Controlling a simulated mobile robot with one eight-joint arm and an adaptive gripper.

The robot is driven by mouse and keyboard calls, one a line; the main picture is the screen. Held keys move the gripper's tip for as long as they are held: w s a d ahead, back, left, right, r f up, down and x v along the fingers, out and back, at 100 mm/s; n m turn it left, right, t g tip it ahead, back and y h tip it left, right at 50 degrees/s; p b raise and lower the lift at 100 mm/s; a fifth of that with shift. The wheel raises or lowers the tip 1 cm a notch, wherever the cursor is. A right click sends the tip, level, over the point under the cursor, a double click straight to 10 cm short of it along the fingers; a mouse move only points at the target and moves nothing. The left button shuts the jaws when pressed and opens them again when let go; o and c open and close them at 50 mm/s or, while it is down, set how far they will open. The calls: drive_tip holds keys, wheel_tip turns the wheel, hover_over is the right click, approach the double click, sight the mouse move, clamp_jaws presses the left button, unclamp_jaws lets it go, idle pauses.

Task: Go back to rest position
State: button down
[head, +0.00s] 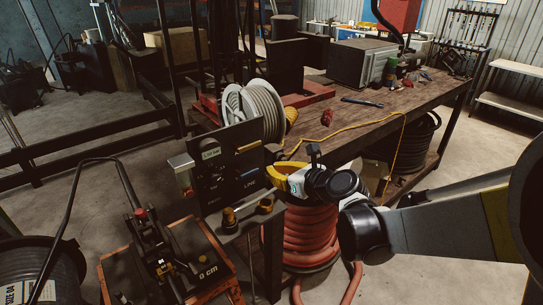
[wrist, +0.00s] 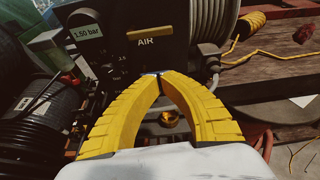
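My gripper (head: 272,172) is in the middle of the head view, just right of the dark control panel (head: 228,168). In the wrist view its two yellow fingers (wrist: 161,76) arch together and meet at the tips. I see nothing held between them. The panel (wrist: 118,62) also shows behind the fingers, with a yellow bar above the word AIR and a small display reading 1.50 bar. A brass fitting (wrist: 169,119) shows through the gap between the fingers. My arm reaches in from the right of the head view.
A wooden workbench (head: 375,115) stands behind, with a hose reel (head: 253,112), a grey box (head: 362,63) and tools on it. A red coiled hose (head: 300,237) hangs below my gripper. A crimping device (head: 153,250) stands at lower left. Open floor lies at the right.

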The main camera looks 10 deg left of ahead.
drive_tip(key=s+d+n+g+h, duration=0.1)
drive_tip(key=s+d+n+h, duration=0.4)
drive_tip(key=s+d+n, duration=0.7)
drive_tip(key=s+d+n+g+h, duration=0.1)
drive_tip(key=s+d+n+h, duration=0.4)
drive_tip(key=s+d+n, duration=0.8)
drive_tip(key=d, duration=0.6)
drive_tip(key=shift+s+d+f+n+h, duration=0.2)
drive_tip(key=shift+s+f+n+h, duration=0.1)
drive_tip(key=shift+s+f, duration=0.1)
drive_tip(key=shift+w, duration=0.1)
